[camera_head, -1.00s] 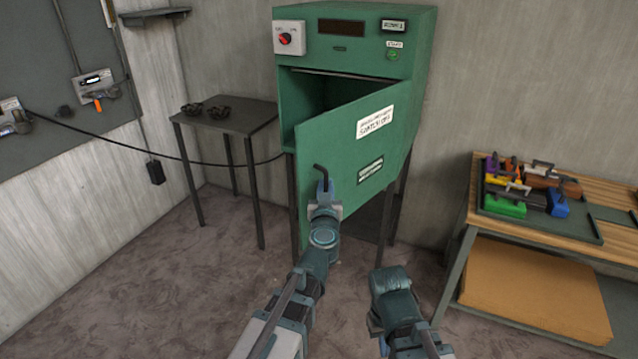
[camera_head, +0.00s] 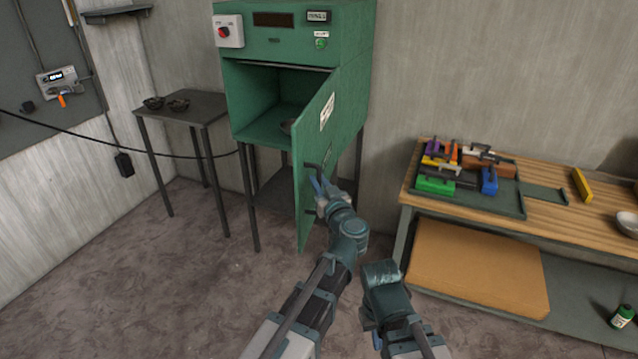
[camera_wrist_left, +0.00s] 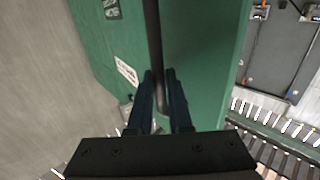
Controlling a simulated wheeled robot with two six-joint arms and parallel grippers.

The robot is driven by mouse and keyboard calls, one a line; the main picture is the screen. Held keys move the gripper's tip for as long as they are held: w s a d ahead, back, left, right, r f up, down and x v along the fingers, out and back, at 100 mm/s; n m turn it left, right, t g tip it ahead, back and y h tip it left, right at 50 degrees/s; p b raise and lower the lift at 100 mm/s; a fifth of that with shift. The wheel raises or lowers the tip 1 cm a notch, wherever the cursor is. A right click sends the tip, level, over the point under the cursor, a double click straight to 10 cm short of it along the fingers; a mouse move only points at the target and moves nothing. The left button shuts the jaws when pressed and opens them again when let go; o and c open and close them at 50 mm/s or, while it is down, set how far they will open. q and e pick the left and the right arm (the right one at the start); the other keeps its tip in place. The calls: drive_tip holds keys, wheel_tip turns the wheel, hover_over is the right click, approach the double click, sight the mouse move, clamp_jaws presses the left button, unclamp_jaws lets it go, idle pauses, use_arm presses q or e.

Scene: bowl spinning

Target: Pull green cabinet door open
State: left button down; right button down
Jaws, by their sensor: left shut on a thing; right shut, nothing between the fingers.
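The green cabinet (camera_head: 295,60) stands on dark legs by the back wall. My left gripper (camera_head: 318,182) is shut on the dark door handle (camera_head: 314,166). In the left wrist view the handle (camera_wrist_left: 153,45) runs between the two fingers (camera_wrist_left: 160,95), with the green door (camera_wrist_left: 195,45) behind. My right arm (camera_head: 388,295) shows low in the head view; its fingertips cannot be made out.
A small dark table (camera_head: 190,108) with two dark items stands left of the cabinet. A wooden workbench (camera_head: 545,195) with a tray of coloured clamps and blocks (camera_head: 460,172) stands at right, a cardboard box (camera_head: 480,265) beneath it. Floor between is clear.

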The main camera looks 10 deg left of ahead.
use_arm(q)
drive_tip(key=shift+w+d+r, duration=0.1)
drive_tip(key=shift+w+d, duration=0.1)
drive_tip(key=shift+d, duration=0.05)
use_arm(e)
drive_tip(key=shift+d, duration=0.15)
use_arm(q)
drive_tip(key=c, duration=0.8)
unclamp_jaws()
drive_tip(key=shift+w, duration=0.1)
drive_tip(key=shift+c, duration=0.2)
drive_tip(key=shift+a, duration=0.1)
drive_tip(key=shift+s, duration=0.2)
